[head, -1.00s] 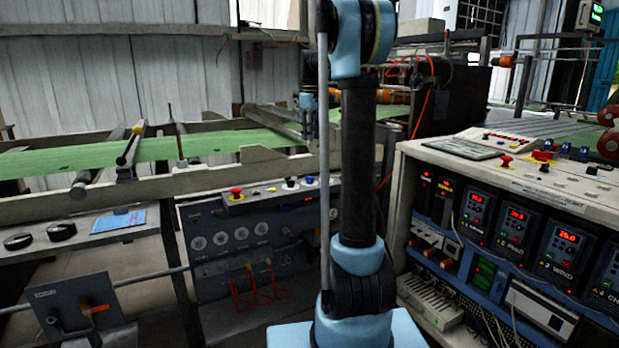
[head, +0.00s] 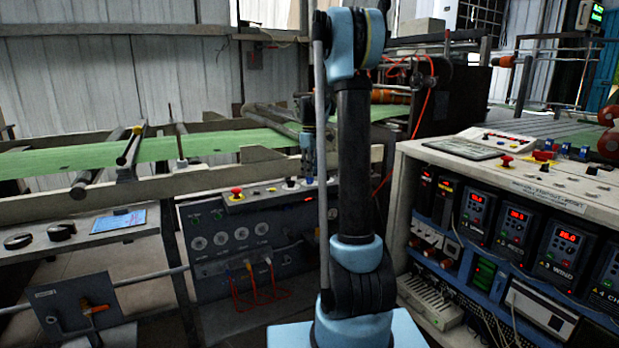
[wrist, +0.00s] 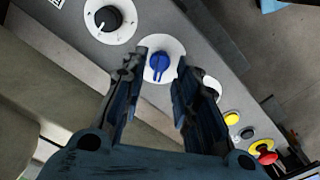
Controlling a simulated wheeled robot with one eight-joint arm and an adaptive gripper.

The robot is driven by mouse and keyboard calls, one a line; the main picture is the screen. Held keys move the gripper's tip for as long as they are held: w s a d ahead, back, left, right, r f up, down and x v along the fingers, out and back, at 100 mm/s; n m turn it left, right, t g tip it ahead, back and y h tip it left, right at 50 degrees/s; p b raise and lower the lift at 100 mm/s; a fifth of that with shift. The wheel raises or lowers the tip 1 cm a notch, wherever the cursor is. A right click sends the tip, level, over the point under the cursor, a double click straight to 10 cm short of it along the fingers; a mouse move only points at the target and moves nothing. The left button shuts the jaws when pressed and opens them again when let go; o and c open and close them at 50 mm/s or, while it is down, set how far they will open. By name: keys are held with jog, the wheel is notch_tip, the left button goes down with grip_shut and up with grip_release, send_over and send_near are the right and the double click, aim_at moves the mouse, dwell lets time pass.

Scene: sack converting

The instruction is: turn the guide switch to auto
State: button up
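A blue knob (wrist: 158,63) sits on a round white plate on the grey control panel (wrist: 222,72) in the wrist view. A black knob (wrist: 109,18) on a white dial is at its upper left. No label is readable, so I cannot tell for certain which one is the guide switch. My gripper (wrist: 162,66) is open, its fingers on either side of the blue knob in the picture; I cannot tell whether they touch it. Another white plate is partly hidden by the right finger. In the head view my gripper (head: 308,165) points down over the panel's top.
Yellow and black buttons and a red emergency button (wrist: 262,148) lie at the panel's lower right in the wrist view. A green web (head: 90,155) runs behind the panel. A drive cabinet (head: 560,200) stands at right.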

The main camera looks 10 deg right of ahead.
aim_at(310, 180)
jog(key=shift+f, duration=1.3)
grip_shut()
jog(key=m, duration=0.6)
jog(key=shift+a, duration=0.1)
jog(key=m, duration=0.5)
jog(key=shift+m, duration=0.4)
jog(key=shift+a, duration=0.1)
